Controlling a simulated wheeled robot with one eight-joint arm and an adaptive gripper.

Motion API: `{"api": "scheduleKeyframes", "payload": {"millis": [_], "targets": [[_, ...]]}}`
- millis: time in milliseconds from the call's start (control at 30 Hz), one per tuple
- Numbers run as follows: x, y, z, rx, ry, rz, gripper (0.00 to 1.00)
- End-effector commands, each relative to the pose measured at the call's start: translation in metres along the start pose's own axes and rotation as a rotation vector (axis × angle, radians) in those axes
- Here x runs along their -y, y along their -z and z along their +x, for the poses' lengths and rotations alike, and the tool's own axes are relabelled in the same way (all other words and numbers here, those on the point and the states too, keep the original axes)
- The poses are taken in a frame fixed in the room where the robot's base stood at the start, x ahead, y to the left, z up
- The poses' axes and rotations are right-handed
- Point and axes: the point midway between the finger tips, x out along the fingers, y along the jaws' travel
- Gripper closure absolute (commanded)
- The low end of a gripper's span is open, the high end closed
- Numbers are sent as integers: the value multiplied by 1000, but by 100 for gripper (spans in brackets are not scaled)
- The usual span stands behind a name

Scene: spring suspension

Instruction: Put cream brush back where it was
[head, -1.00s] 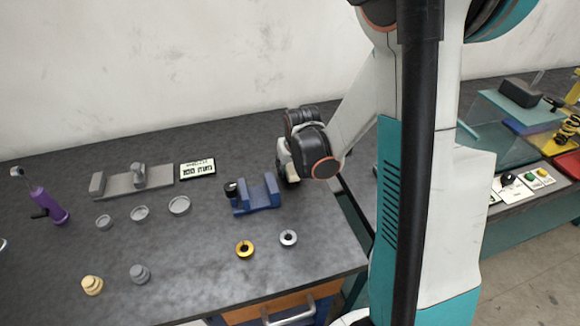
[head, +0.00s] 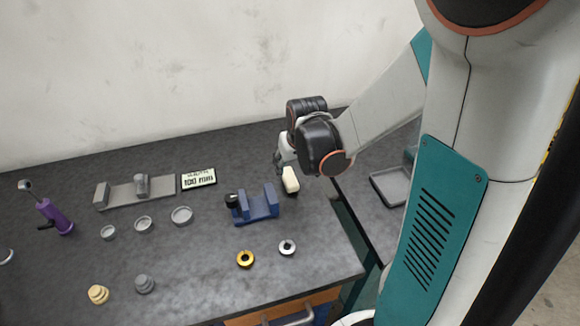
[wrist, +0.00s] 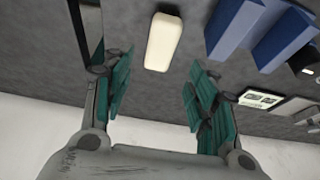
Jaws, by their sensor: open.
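The cream brush (head: 290,180) lies on the dark worktop near its right edge, just right of the blue cradle (head: 256,207). In the wrist view the cream brush (wrist: 163,42) is a rounded cream block ahead of the fingers, lying in line with the gap between them. My gripper (wrist: 157,95) is open, with its teal-padded fingers apart and nothing between them. In the head view my gripper (head: 281,165) is beside the brush and partly hidden by my wrist.
A gold ring (head: 245,259) and a silver ring (head: 287,247) lie in front of the blue cradle. A grey fixture (head: 150,190), a label display (head: 198,179) and a purple tool (head: 57,217) are farther left. A grey tray (head: 392,188) is at right.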

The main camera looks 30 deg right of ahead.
Motion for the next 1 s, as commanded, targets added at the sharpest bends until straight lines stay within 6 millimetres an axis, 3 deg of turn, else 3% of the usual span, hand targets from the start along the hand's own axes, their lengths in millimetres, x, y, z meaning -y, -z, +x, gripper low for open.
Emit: {"api": "scheduleKeyframes", "payload": {"millis": [100,233,767,1000], "targets": [[0,0,-18,0,0,0,47],[0,0,-27,0,0,0,47],[3,-1,-36,-3,1,-7,47],[24,-11,-81,-29,11,-57,47]]}}
